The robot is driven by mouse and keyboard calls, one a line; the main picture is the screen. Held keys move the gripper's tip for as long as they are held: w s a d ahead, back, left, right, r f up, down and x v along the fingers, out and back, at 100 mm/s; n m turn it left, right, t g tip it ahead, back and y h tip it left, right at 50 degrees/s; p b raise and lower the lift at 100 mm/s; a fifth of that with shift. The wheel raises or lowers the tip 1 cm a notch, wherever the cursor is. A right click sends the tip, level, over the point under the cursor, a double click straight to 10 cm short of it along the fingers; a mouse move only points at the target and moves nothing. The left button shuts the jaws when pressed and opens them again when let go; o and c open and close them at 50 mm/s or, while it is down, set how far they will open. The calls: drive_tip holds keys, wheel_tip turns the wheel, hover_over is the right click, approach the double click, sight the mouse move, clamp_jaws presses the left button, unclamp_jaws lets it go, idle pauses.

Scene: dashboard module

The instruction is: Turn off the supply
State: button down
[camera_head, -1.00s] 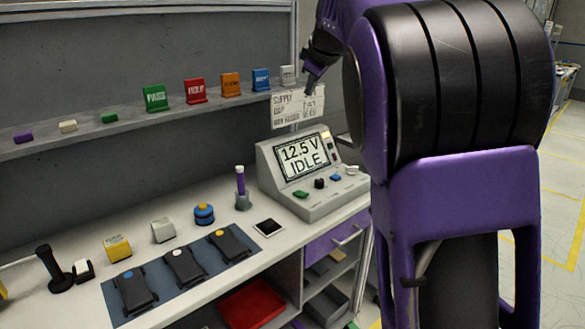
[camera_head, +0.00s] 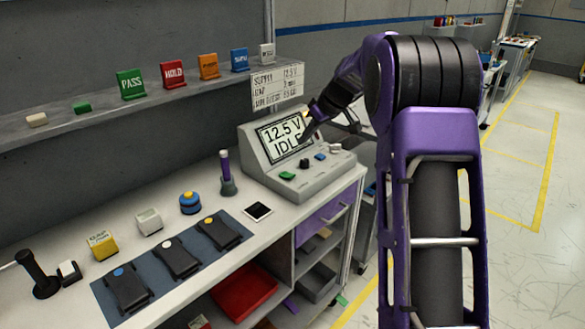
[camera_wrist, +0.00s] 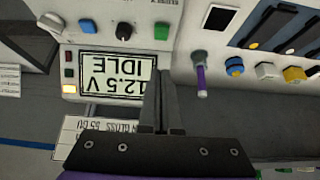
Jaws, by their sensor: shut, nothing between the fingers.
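The grey supply console (camera_head: 317,186) stands at the right end of the bench. Its screen (camera_head: 285,138) reads 12.5 V IDLE and also shows, upside down, in the wrist view (camera_wrist: 118,75). On its sloping front are a green button (camera_head: 287,176), a black knob (camera_head: 304,163), a blue button (camera_head: 320,157) and a pale lever-like control (camera_head: 335,149). In the wrist view small red and amber parts (camera_wrist: 68,73) sit beside the screen.
A printed sign (camera_head: 278,87) hangs from the shelf (camera_head: 60,126) above the console. Left of it stand a purple-handled tool (camera_head: 226,170), a blue mat (camera_head: 105,296) with several dark devices, and small blocks. A purple drawer (camera_head: 325,218) is below.

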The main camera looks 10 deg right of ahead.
hover_over(288, 174)
drive_tip(key=s, duration=0.2)
drive_tip(key=f, duration=0.5)
drive_tip(key=d+f, duration=0.1)
drive_tip(key=f, duration=0.1)
drive_tip(key=shift+f, duration=0.4)
wheel_tip(288, 174, down, 3)
drive_tip(key=shift+f, duration=0.2)
drive_tip(key=shift+d+f, duration=0.1)
drive_tip(key=shift+f, duration=0.4)
drive_tip(key=shift+f, duration=0.1)
